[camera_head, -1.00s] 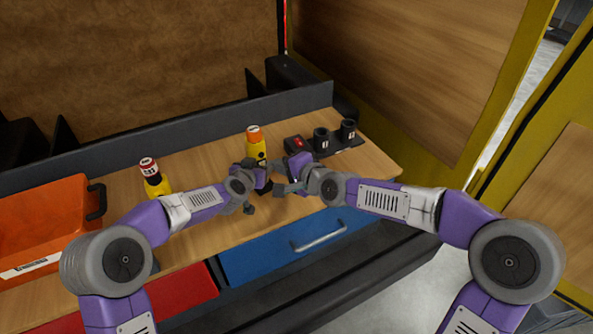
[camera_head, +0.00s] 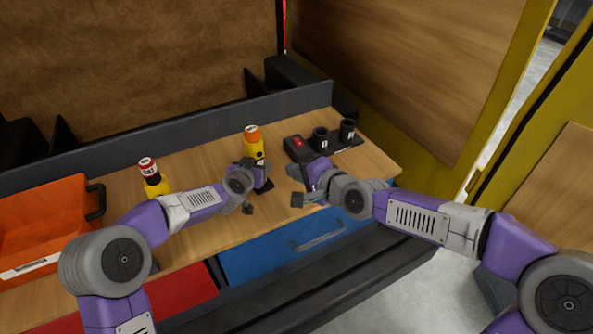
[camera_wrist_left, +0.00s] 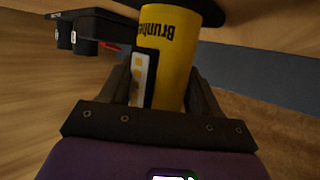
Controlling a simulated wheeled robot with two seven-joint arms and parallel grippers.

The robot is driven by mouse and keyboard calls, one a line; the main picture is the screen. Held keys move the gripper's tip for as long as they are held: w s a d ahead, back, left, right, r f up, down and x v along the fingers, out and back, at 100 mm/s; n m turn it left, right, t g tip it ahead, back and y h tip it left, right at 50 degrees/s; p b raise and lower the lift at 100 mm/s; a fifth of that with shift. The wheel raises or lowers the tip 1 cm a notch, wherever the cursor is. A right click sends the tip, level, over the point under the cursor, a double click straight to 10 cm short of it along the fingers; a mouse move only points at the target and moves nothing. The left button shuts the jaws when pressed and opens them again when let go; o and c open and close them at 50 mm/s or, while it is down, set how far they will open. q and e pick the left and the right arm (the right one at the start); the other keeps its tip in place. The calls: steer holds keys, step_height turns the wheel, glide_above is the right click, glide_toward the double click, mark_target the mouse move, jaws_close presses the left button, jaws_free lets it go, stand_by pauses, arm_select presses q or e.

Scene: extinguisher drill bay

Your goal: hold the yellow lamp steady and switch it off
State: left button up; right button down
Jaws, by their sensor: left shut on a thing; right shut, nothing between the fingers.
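The yellow lamp (camera_head: 253,146) has an orange top and stands upright on the wooden bench. My left gripper (camera_head: 259,168) is shut around its body. In the left wrist view the yellow body (camera_wrist_left: 178,60) shows upside down between the fingers, with dark lettering, a pale panel with yellow squares (camera_wrist_left: 142,78) and a wide black disc at its base end. I cannot tell whether it is lit. My right gripper (camera_head: 298,172) is shut and empty, to the right of the lamp and apart from it.
A second yellow item with a red and white top (camera_head: 150,172) stands to the left, near an orange bin (camera_head: 40,222). A black holder with two cups (camera_head: 335,144) and a red switch (camera_head: 298,143) is at the back right. Blue drawer (camera_head: 270,255) below.

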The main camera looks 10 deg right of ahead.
arm_select(q)
steer(key=shift+a+f, duration=0.15)
steer(key=o, duration=1.6)
steer(key=shift+c, duration=0.2)
